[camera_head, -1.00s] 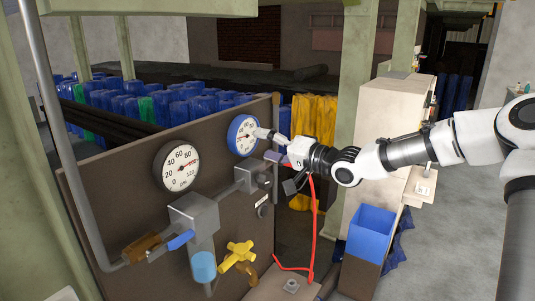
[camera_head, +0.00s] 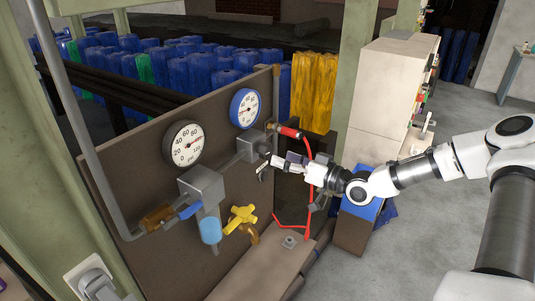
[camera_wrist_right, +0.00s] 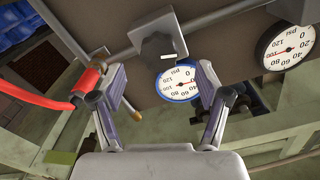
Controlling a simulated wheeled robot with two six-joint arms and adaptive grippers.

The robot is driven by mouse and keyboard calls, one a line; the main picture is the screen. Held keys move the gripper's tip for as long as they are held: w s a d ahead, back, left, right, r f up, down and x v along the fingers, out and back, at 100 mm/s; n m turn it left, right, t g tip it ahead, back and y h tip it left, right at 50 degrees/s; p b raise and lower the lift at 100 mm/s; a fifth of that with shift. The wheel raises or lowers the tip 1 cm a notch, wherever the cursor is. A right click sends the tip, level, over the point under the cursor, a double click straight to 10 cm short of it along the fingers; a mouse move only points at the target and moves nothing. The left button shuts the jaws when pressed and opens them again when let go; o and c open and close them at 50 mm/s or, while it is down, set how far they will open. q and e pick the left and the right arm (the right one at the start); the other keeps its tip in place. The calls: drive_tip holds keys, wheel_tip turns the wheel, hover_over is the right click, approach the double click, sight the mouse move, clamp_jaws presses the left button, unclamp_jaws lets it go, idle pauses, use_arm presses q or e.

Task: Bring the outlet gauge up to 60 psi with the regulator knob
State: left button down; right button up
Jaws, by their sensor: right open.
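The blue-rimmed gauge (camera_head: 244,109) is on the brown panel; its needle reading is too small to tell. The dark-rimmed gauge (camera_head: 184,145) is lower left of it, with its red needle pointing to the upper right. The yellow star-shaped knob (camera_head: 240,219) is low on the panel. My right gripper (camera_head: 265,168) is in front of the panel, below the grey block (camera_head: 250,146) and above the yellow knob. In the right wrist view its two fingers (camera_wrist_right: 158,82) are apart, with nothing between them. The blue-rimmed gauge shows beyond them (camera_wrist_right: 180,84). My left gripper is not in view.
A red hose (camera_head: 310,190) with a red connector (camera_head: 289,131) hangs at the panel's right edge, close to my right gripper. A grey housing (camera_head: 201,185) with a blue bowl (camera_head: 211,230) and a blue lever (camera_head: 189,212) is on the left. Pipes run along the panel.

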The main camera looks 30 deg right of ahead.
sight(270, 153)
drive_tip(key=x, duration=0.4)
drive_tip(key=shift+w, duration=0.35)
drive_tip(key=shift+w+a, duration=0.35)
drive_tip(key=shift+w, duration=0.15)
drive_tip(key=shift+d, duration=0.1)
drive_tip(key=shift+c, duration=1.4)
drive_tip(key=shift+s, duration=0.1)
drive_tip(key=c, duration=0.9)
